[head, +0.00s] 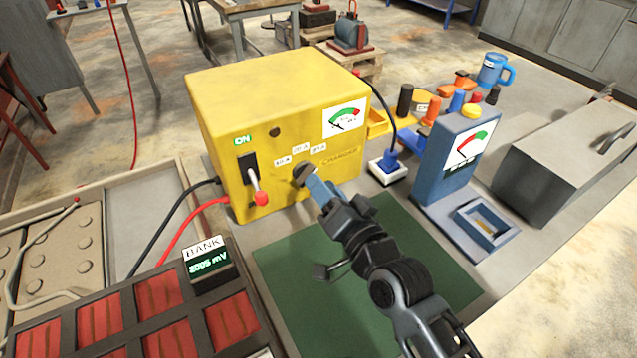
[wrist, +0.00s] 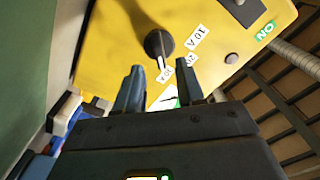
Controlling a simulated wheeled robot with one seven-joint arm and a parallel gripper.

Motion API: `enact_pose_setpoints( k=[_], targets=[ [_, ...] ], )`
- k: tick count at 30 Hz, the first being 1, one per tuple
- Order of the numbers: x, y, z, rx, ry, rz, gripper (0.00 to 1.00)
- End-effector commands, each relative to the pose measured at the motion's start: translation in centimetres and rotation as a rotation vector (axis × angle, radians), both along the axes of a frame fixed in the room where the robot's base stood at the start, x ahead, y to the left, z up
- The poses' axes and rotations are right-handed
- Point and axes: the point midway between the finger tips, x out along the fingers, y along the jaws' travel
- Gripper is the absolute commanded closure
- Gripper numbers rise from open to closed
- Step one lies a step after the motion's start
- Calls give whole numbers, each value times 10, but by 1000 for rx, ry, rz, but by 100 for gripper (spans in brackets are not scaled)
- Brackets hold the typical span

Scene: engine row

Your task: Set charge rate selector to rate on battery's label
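The yellow charger (head: 225,110) stands on the bench with a dark round selector knob (head: 302,175) on its front face. Small white current labels (head: 300,149) arc above the knob; one reads 10 A in the wrist view (wrist: 197,37). In the wrist view the knob's (wrist: 155,43) white pointer aims toward the label farthest from 10 A, partly hidden and ending in "0A". My gripper (wrist: 160,88) has its fingers apart and empty, with the knob just beyond the tips. In the head view the fingertips are close to the knob; contact is unclear. No battery rate label is readable.
A battery crate (head: 125,312) with a BANK display (head: 206,262) is at lower left, with red and black cables. A blue meter (head: 455,150) stands right. A green mat (head: 300,290) lies below my arm.

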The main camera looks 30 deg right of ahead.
Motion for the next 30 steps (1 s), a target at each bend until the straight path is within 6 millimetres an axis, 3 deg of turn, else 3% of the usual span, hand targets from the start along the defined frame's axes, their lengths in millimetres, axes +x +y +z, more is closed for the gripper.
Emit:
enact_pose_setpoints(
  k=[3, 10, 30],
  targets=[
    [-21, 1, -4, 2, 2, 2, 62],
    [-46, 1, -2, 2, 1, 2, 62],
    [-51, 0, 0, 2, 0, 1, 62]
  ],
)
